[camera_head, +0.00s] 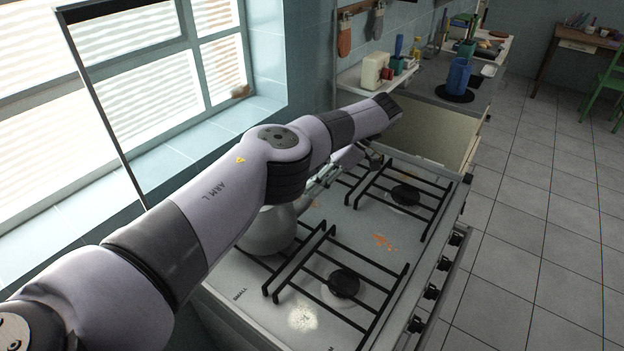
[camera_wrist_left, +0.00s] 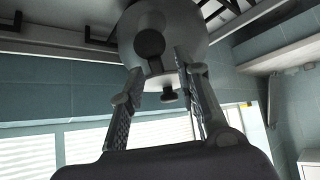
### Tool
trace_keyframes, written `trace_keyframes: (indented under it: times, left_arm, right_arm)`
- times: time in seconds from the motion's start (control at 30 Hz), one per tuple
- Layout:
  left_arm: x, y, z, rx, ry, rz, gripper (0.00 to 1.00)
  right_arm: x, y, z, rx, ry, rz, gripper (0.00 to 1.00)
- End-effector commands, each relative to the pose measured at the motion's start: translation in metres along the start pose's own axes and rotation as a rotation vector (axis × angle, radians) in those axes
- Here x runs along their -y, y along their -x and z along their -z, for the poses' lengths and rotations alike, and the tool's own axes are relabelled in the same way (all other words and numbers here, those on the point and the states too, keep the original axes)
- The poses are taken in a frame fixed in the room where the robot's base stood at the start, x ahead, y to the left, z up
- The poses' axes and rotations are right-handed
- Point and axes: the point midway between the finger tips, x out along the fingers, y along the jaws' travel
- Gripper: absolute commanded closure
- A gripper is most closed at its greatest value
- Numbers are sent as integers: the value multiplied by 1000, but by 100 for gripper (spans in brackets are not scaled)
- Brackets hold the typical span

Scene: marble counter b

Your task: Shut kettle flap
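A pale metal kettle (camera_head: 268,232) stands on the hob's left rear burner, its upper part hidden behind my left arm in the head view. In the left wrist view the kettle (camera_wrist_left: 178,20) appears upside down, with a dark round spout opening (camera_wrist_left: 150,43) facing the camera and a dark knob (camera_wrist_left: 168,96) on the lid. I cannot clearly make out the flap or its position. My left gripper (camera_wrist_left: 158,62) is open, its two fingers spread on either side of the spout area. My right gripper is not in view.
The white hob (camera_head: 380,243) has black pan grates (camera_head: 405,197) around the kettle. A window (camera_head: 160,90) lies behind my arm. Beyond the hob are a counter with a blue container (camera_head: 459,76) and a shelf with a cream box (camera_head: 374,70). Open tiled floor lies right.

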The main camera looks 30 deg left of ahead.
Motion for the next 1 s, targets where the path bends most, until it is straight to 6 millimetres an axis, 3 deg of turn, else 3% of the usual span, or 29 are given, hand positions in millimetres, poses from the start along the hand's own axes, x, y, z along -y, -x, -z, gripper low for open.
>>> trace_keyframes:
  times: [0.37, 0.67, 1.0]
  left_arm:
    - [-1, 3, 2, 1, 1, -3, 68]
    - [-2, 18, 17, -1, 2, -7, 68]
    - [-1, 60, 54, -1, 2, -4, 68]
  right_arm:
    - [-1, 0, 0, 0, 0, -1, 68]
    - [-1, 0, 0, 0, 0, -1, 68]
    - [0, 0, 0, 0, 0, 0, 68]
